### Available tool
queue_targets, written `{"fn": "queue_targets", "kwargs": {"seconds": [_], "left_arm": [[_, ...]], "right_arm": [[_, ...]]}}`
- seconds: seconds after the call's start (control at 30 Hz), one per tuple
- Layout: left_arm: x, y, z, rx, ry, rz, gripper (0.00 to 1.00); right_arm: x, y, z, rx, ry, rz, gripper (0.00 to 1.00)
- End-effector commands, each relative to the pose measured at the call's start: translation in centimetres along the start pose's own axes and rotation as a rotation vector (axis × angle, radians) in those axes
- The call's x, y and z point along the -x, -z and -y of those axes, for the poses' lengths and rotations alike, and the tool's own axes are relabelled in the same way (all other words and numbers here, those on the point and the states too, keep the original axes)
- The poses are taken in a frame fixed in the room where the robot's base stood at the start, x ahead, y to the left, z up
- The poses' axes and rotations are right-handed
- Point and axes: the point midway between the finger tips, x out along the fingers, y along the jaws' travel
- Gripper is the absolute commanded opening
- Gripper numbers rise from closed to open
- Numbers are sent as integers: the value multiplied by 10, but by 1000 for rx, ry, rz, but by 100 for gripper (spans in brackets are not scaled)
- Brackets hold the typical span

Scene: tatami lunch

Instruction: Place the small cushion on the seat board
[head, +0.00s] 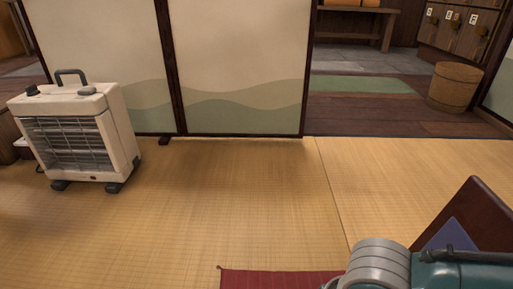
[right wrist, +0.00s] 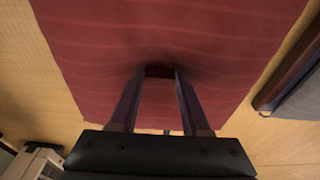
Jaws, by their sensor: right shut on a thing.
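A flat red cushion (right wrist: 225,45) with faint pale stripes fills much of the right wrist view. Its far edge also shows at the bottom of the head view (head: 285,279). My right gripper (right wrist: 160,72) is shut on the cushion, with its fingertips at a dark, shaded spot on it. My right arm covers part of the cushion in the head view. A dark wooden chair piece (head: 478,212) with a blue panel stands tilted at the right of the head view. The seat board itself cannot be made out clearly. My left gripper is out of view.
A white heater (head: 118,135) stands on the tatami at the left. The tatami (head: 230,205) in the middle is clear.

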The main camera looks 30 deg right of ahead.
Motion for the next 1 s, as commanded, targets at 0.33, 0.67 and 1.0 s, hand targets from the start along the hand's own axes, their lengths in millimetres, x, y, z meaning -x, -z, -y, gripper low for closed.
{"fn": "queue_targets", "kwargs": {"seconds": [0.33, 0.67, 1.0], "left_arm": [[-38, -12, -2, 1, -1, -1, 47], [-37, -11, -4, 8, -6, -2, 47], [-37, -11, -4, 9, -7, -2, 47]], "right_arm": [[-44, -6, 0, -1, -1, -2, 0], [-43, -6, 0, -1, -1, -1, 0], [-44, -7, 0, -1, 0, 0, 77]]}}
